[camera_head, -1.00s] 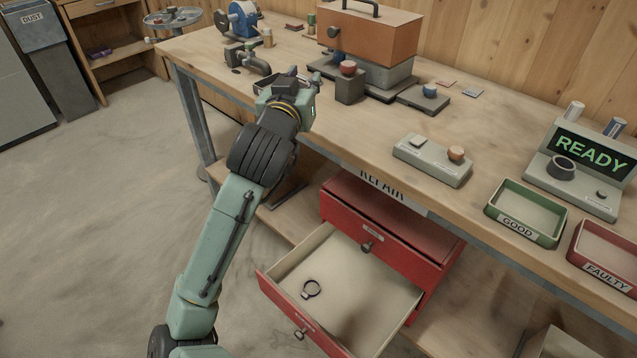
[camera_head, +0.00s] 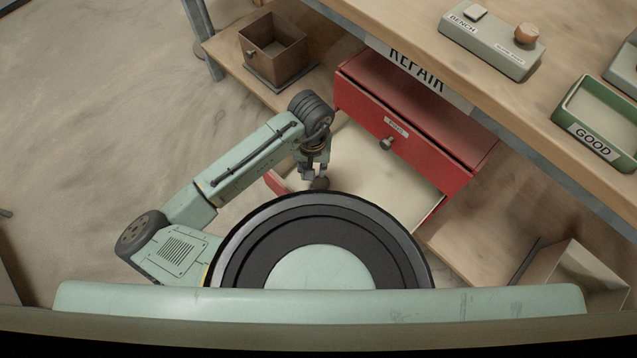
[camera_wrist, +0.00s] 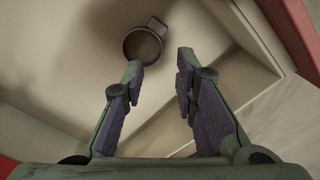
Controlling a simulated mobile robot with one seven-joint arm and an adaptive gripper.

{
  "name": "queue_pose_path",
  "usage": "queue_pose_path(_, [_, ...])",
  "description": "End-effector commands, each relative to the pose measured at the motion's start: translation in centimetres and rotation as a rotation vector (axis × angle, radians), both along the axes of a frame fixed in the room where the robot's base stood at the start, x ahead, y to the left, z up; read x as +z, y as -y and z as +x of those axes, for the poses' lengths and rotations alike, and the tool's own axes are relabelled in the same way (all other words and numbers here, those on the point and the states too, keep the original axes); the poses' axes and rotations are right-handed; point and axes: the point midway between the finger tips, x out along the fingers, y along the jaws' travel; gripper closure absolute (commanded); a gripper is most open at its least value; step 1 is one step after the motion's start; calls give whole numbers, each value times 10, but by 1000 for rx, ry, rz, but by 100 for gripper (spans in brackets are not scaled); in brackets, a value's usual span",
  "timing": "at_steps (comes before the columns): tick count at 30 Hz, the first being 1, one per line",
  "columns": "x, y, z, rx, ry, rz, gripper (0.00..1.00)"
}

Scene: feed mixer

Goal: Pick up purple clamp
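The clamp is a dark, purplish ring (camera_wrist: 145,32) with a small square tab at its top. It lies on the pale floor of the open red drawer (camera_head: 375,165) in the wrist view. In the head view I cannot make it out. My gripper (camera_wrist: 160,68) is open, with its two purple-padded fingers apart and nothing between them. The ring is just beyond the fingertips, a little to the left of the middle; I cannot tell the exact height gap. In the head view my gripper (camera_head: 314,172) points down into the drawer near its front side.
A closed red drawer (camera_head: 415,135) overhangs the back of the open one. The open drawer's side wall (camera_wrist: 245,35) and red front are close to my fingers. The workbench edge (camera_head: 480,105) runs above. A brown box (camera_head: 272,45) stands on the lower shelf.

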Motion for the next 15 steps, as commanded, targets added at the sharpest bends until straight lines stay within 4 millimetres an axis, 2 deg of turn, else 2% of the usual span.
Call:
queue_pose_path(5, [-14,-1,1,0,-2,0,73])
queue_pose_path(12, [-49,-2,3,1,0,1,73])
queue_pose_path(15, [-55,-1,3,-1,2,0,73])
